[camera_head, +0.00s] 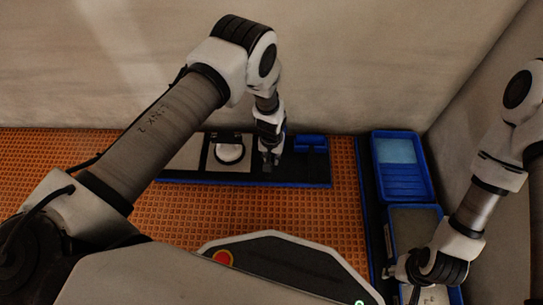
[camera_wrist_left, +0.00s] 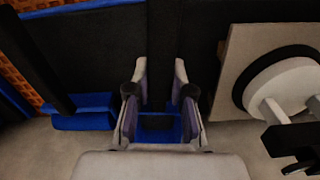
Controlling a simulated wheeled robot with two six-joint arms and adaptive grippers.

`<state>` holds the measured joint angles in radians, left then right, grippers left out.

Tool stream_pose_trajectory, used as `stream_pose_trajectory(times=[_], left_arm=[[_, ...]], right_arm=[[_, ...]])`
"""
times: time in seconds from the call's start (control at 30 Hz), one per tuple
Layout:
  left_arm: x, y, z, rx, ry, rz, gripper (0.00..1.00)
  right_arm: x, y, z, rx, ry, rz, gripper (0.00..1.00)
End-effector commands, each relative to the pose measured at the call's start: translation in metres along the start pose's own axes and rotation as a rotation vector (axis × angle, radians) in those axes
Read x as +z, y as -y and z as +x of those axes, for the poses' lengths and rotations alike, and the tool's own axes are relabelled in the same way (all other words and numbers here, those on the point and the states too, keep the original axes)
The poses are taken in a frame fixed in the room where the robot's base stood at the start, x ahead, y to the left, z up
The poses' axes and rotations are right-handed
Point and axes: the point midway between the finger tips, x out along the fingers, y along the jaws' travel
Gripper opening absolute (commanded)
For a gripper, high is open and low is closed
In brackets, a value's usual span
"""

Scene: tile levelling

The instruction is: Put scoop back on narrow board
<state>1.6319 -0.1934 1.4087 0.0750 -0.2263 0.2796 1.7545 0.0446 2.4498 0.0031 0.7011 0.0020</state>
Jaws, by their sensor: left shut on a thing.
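My left gripper (camera_head: 268,158) is down over the dark board with a blue edge (camera_head: 245,183), to the right of a white round-topped tool. In the left wrist view the left gripper (camera_wrist_left: 160,88) is shut on the dark handle of what looks like the scoop (camera_wrist_left: 158,122); its blue part shows between the fingers. Whether the scoop touches the board cannot be told. The scoop is mostly hidden by the gripper in the head view. My right gripper (camera_head: 414,284) is low over the trays at the right; its fingers are too unclear to judge.
The white round-topped tool (camera_head: 229,152) stands on a pale tile, close to the left gripper. A blue piece (camera_head: 311,143) lies on the board's right end. A blue tray (camera_head: 401,177) with a pale blue inside stands by the right wall. Orange grid floor (camera_head: 290,208) in front is clear.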

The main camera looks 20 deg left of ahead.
Motion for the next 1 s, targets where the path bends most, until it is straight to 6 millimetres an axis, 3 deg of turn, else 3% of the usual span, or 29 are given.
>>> stream_pose_trajectory(times=[1.0], left_arm=[[-0.001, 0.000, 0.018, 0.000, -0.001, 0.000, 0.00]], right_arm=[[0.000, 0.000, 0.015, 0.000, -0.001, 0.002, 0.40]])
